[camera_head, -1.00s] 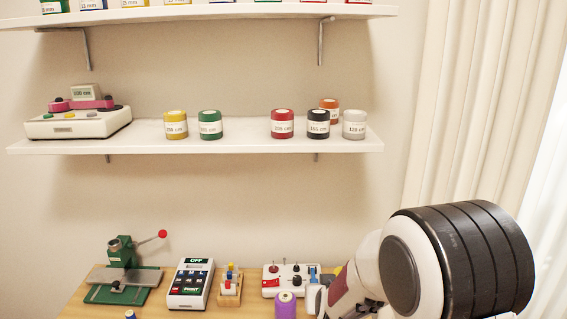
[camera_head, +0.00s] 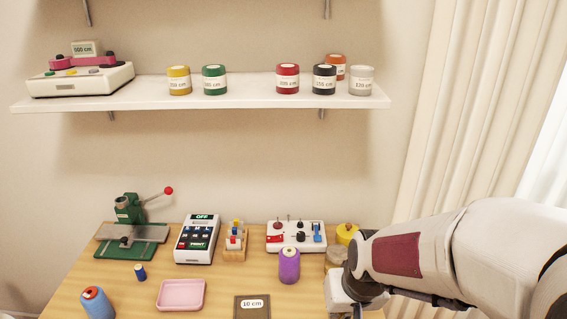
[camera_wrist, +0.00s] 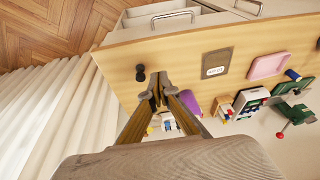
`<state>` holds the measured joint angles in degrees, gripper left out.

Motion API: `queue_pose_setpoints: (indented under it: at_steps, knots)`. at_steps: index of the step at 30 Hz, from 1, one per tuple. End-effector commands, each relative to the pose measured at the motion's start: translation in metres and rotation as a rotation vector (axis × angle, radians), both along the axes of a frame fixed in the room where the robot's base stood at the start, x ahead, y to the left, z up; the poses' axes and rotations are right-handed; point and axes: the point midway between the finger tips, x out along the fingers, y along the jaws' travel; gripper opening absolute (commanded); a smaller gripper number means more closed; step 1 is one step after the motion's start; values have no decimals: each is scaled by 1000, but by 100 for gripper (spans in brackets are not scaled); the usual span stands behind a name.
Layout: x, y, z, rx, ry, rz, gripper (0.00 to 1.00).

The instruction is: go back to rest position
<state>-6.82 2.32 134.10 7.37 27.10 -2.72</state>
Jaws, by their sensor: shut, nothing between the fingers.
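My gripper shows in the wrist view (camera_wrist: 154,90), with its two fingertips together and nothing between them. It hangs over the right end of the wooden table (camera_wrist: 115,65), near a small dark knob-like object (camera_wrist: 140,73). In the head view my arm comes in from the right and its wrist covers the table's right end. The fingers cannot be made out clearly there.
A shelf (camera_head: 225,98) with jars hangs above. Curtains (camera_head: 480,130) are at right.

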Motion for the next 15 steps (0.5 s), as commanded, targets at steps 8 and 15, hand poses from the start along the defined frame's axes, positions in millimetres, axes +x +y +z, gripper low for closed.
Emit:
queue_pose_setpoints:
  at_steps: [8,15]
  knots:
    - [-48,-14,32,-16,38,-1,0]
    - [-86,-27,55,-34,51,-7,0]
